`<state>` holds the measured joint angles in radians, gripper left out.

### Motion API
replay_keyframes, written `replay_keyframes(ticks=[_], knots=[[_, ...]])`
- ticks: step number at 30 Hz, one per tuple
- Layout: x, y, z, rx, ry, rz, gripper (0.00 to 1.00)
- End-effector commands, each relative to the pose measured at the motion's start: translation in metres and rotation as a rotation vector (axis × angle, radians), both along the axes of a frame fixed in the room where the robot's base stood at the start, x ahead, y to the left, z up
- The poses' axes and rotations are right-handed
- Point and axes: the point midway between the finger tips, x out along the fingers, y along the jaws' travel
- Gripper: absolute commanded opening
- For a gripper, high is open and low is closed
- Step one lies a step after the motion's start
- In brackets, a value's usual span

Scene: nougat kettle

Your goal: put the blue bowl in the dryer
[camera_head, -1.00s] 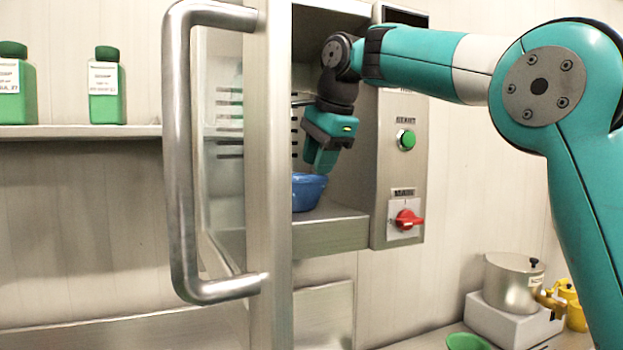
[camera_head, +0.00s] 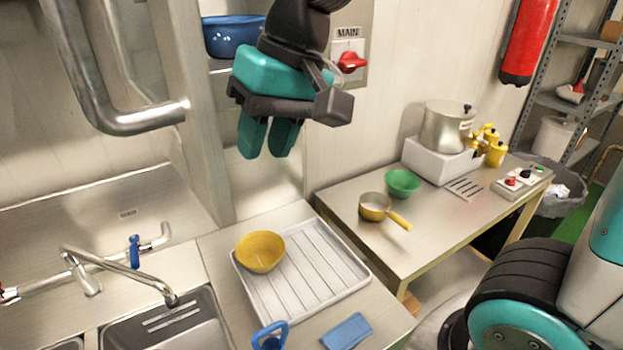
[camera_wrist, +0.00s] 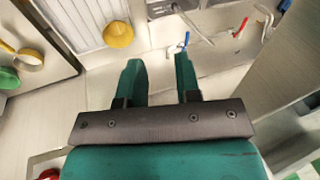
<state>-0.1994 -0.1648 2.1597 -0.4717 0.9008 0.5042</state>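The blue bowl (camera_head: 230,40) sits inside the dryer (camera_head: 358,20), on its floor near the front, seen at the top of the head view. The dryer's door stands open, with its big metal handle (camera_head: 92,95) at the upper left. My gripper (camera_head: 268,145) is outside the dryer, in front of it and lower than the bowl, with its fingers pointing down. In the wrist view the two fingers (camera_wrist: 159,72) are apart with nothing between them. My wrist hides part of the dryer's opening. The bowl does not show in the wrist view.
Below is a white drying tray (camera_head: 335,255) with a yellow bowl (camera_head: 260,251), beside a sink (camera_head: 175,322) and tap. A table on the right holds a yellow pan (camera_head: 374,207), a green bowl (camera_head: 402,183) and a pot (camera_head: 447,127).

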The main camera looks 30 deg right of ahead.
Motion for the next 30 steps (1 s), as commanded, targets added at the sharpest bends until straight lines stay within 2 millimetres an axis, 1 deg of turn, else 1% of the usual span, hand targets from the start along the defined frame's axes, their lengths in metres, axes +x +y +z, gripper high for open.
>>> replay_keyframes(ticks=[1, 3, 6, 9, 12, 30], knots=[[-0.027, 0.002, -0.019, 0.000, -0.005, 0.115, 0.31], [-0.058, 0.004, -0.041, 0.002, -0.021, 0.263, 0.31], [-0.089, 0.004, -0.062, 0.008, -0.039, 0.409, 0.31], [-0.105, 0.004, -0.073, 0.013, -0.051, 0.486, 0.31], [-0.109, 0.003, -0.076, 0.013, -0.055, 0.509, 0.31], [-0.108, 0.003, -0.076, 0.013, -0.053, 0.505, 0.31]])
